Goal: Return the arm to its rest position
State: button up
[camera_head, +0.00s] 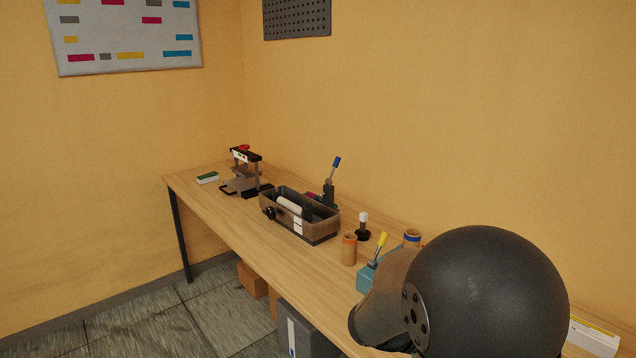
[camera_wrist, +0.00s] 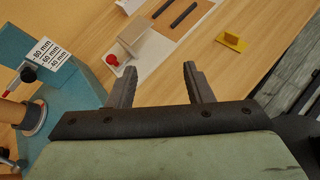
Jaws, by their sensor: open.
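My arm fills the lower right of the head view as a large dark rounded link, and it hides part of the bench behind it. My gripper (camera_wrist: 158,88) shows in the wrist view with its two dark fingers apart and nothing between them. It is over the wooden bench (camera_wrist: 135,95). A teal block (camera_wrist: 75,85) with a white size label is just left of the fingers. A small red knob (camera_wrist: 112,60) is close to the left fingertip.
A grey-brown tray (camera_head: 318,232) with a white roll stands mid-bench in the head view. A press-like device (camera_head: 243,178) stands farther back. A cork-coloured cylinder (camera_head: 349,250) and a teal holder (camera_head: 368,277) are near my arm. A yellow piece (camera_wrist: 232,41) lies right of the gripper.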

jog(key=s+a+m+y, duration=0.6)
jog(key=s+m, duration=0.2)
jog(key=s, duration=0.1)
jog(key=s+a+m+g+y, duration=0.1)
jog(key=s+a+m+y, duration=0.5)
jog(key=s+a+m, duration=0.1)
jog(key=shift+s+r+m, duration=0.15)
jog(key=shift+s+m, duration=0.45)
jog(key=shift+s, duration=0.65)
